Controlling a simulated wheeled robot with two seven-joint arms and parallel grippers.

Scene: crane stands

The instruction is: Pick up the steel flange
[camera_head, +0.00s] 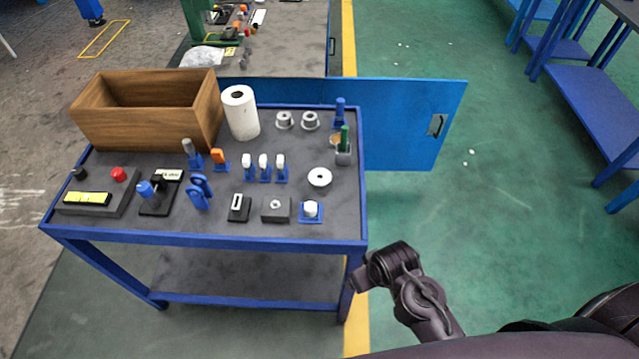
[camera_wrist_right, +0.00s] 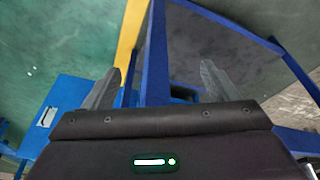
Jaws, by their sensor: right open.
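A pale, round, flat ring with a dark centre hole (camera_head: 319,177) lies on the right part of the grey table top and looks like a flange. Two grey metal flanged pieces, one (camera_head: 284,120) and another (camera_head: 309,121), stand at the back right; I cannot tell which piece is the steel flange. My right gripper (camera_wrist_right: 160,82) is open and empty, with its fingers either side of a blue table bar in the wrist view. In the head view my right arm is low, off the table's front right corner, apart from all the pieces. My left gripper is not in view.
The blue-edged table (camera_head: 200,238) carries a wooden box (camera_head: 150,125), a white paper roll (camera_head: 240,112) and several small tools and blocks. A blue panel (camera_head: 410,125) stands beyond its right side.

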